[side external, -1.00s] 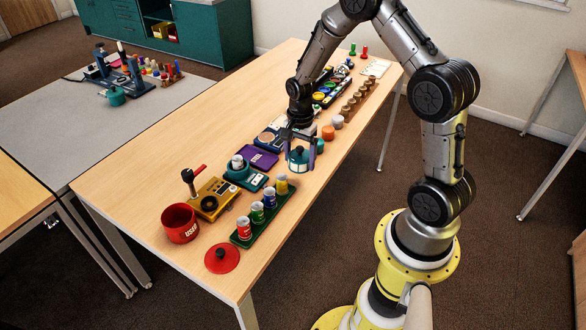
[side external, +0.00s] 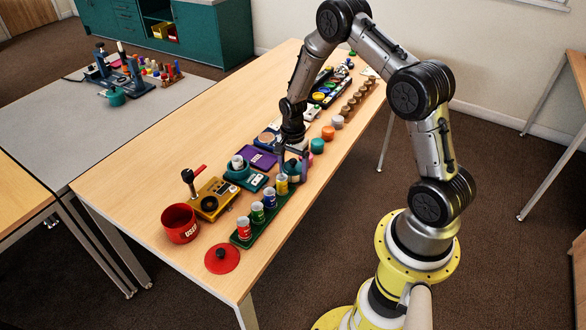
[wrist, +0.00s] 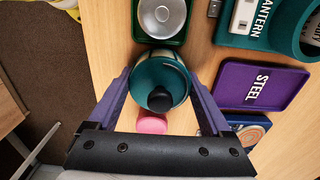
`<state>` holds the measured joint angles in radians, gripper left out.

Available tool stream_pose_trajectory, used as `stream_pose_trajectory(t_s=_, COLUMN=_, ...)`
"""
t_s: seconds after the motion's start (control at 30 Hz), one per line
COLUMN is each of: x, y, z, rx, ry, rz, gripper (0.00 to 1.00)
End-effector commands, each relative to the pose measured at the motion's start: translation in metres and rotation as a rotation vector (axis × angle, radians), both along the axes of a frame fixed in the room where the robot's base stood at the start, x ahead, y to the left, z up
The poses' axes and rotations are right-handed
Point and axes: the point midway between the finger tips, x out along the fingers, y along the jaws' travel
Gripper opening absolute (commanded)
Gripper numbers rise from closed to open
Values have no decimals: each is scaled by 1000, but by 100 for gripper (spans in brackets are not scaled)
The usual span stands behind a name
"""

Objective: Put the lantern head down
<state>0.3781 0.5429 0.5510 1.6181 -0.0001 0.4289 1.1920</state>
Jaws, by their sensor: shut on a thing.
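The lantern head (side external: 296,166) is teal and round with a black knob on top. My gripper (wrist: 160,92) is shut on it, with one purple finger on each side in the wrist view, where the lantern head (wrist: 150,78) fills the space between the fingers. In the side view my gripper (side external: 291,163) is beside the yellow can at the far end of the green can tray. I cannot tell whether the lantern head touches the table. A teal holder labelled LANTERN (wrist: 262,42) is at the upper right of the wrist view.
The green tray (side external: 265,217) holds several cans; its end with a can (wrist: 162,14) lies close to the lantern head. A purple STEEL tray (wrist: 262,86) is at the right, and a pink piece (wrist: 153,124) is just behind. Bare table lies near the front edge.

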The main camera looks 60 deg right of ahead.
Motion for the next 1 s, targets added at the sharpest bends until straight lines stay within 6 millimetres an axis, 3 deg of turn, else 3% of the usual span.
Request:
stream_pose_trajectory(t_s=0.03, x=0, y=0, z=-2, rx=0, ry=1, rz=0, gripper=27)
stream_pose_trajectory(t_s=0.07, x=0, y=0, z=-2, rx=0, ry=1, rz=0, gripper=85)
stream_pose_trajectory(t_s=0.17, x=0, y=0, z=-2, rx=0, ry=1, rz=0, gripper=100)
stream_pose_trajectory(t_s=0.53, x=0, y=0, z=9, rx=-1, ry=-2, rz=0, gripper=100)
stream_pose_trajectory(t_s=1.0, x=0, y=0, z=98, rx=-1, ry=-3, rz=0, gripper=100)
